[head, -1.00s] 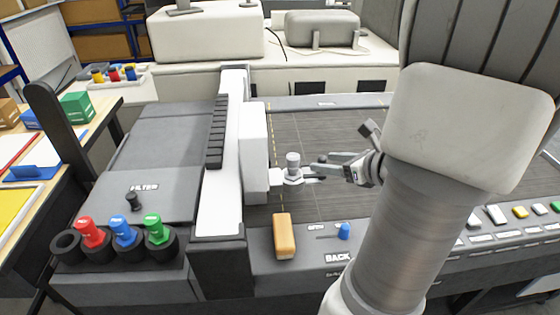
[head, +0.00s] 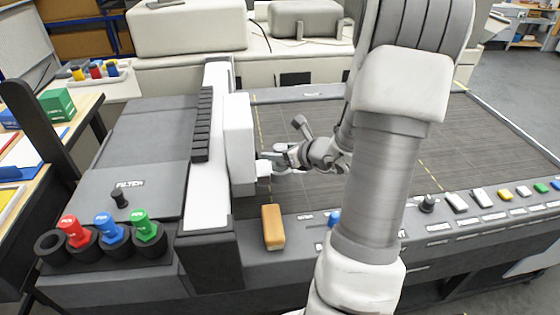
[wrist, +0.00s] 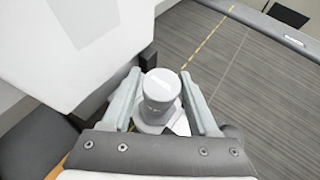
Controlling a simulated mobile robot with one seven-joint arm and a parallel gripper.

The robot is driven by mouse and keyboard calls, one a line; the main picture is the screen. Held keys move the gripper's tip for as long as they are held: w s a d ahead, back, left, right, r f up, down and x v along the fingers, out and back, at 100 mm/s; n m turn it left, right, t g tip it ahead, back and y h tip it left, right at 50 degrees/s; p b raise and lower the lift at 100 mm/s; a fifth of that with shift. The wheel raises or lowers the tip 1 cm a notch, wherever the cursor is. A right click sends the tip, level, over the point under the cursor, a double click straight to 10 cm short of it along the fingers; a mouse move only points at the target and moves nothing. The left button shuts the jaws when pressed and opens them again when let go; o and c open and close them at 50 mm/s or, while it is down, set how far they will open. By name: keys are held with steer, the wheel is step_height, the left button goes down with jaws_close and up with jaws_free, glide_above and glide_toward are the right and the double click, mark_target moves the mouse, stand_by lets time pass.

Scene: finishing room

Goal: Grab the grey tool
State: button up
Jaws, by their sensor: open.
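The grey tool (wrist: 160,88) is a short cylinder with a pale top, upright beside the white carriage block (wrist: 95,35) in the wrist view. A white holder piece shows around its base. My gripper (wrist: 160,74) is open, with one finger on each side of the tool; I cannot tell whether either touches it. In the head view my gripper (head: 274,160) is close to the right side of the carriage (head: 238,145) and hides most or all of the tool.
The dark flat bed (head: 400,140) is mostly clear to the right. An orange block (head: 273,227) and a blue knob (head: 333,219) are on the front ledge. Red (head: 74,232), blue (head: 108,228) and green (head: 146,226) tools stand in black cups at the left.

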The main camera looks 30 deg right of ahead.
steer(key=shift+x, duration=0.9)
jaws_close()
steer(key=shift+r, duration=0.1)
